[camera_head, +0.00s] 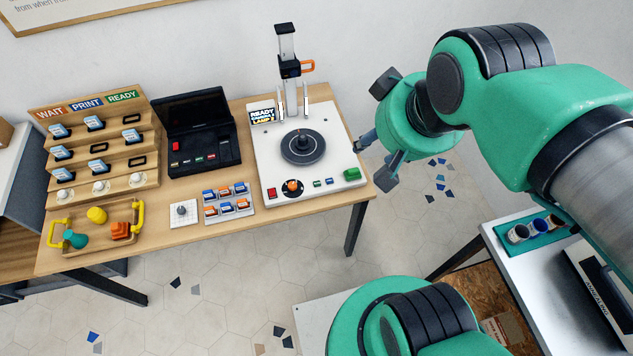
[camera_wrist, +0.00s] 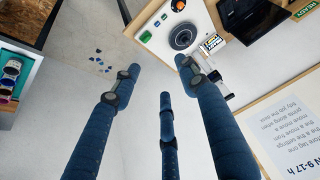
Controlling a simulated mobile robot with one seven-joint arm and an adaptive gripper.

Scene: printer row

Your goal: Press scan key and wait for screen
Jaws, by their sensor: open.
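A white machine (camera_head: 331,166) stands on the wooden table, with a round dark plate (camera_head: 303,147) and an upright column (camera_head: 287,70). Its small screen (camera_head: 262,115) shows a line reading READY and a smaller line that seems to say LAMP. Along its front edge are a red key (camera_head: 272,193), an orange knob (camera_head: 292,188), small green and blue keys (camera_head: 323,183) and a larger green key (camera_head: 351,174). I cannot read which is the scan key. My gripper (camera_head: 371,160) is open and empty, right of the machine and apart from it. In the wrist view the machine (camera_wrist: 157,25) lies beyond the spread fingers.
Left of the machine are a black case (camera_head: 200,134) with an open lid, a tray of small blocks (camera_head: 229,201), a stepped rack (camera_head: 97,146) labelled WAIT, PRINT, READY, and a wooden tray (camera_head: 90,243) with coloured pieces. A side table (camera_head: 530,270) stands at lower right.

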